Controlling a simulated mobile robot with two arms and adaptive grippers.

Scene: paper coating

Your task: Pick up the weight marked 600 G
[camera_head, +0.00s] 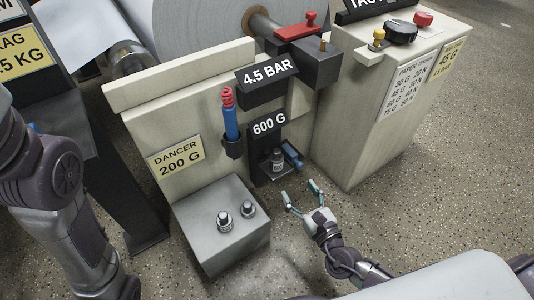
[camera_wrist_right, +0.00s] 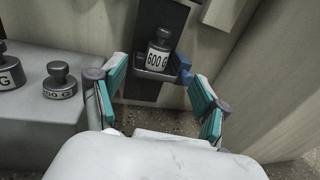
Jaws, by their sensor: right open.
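The weight marked 600 G (camera_wrist_right: 159,51) is a small metal knobbed cylinder with a white label. It stands upright on a small dark shelf (camera_wrist_right: 152,75) under the 600 G sign; in the head view the weight (camera_head: 277,160) shows at the back of that shelf. My right gripper (camera_head: 301,197) is open and empty, in front of and below the shelf. In the right wrist view its two teal-padded fingers (camera_wrist_right: 156,88) are spread, with the weight beyond and between them, apart from both. My left arm shows at the left of the head view, but its gripper is not seen.
Two other weights (camera_head: 224,221) (camera_head: 248,209) stand on a grey block (camera_head: 200,238) left of the shelf. A blue part (camera_head: 292,154) sits at the shelf's right side. A blue tool (camera_head: 230,122) hangs in a holder. A beige cabinet (camera_head: 350,120) stands right; floor in front is clear.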

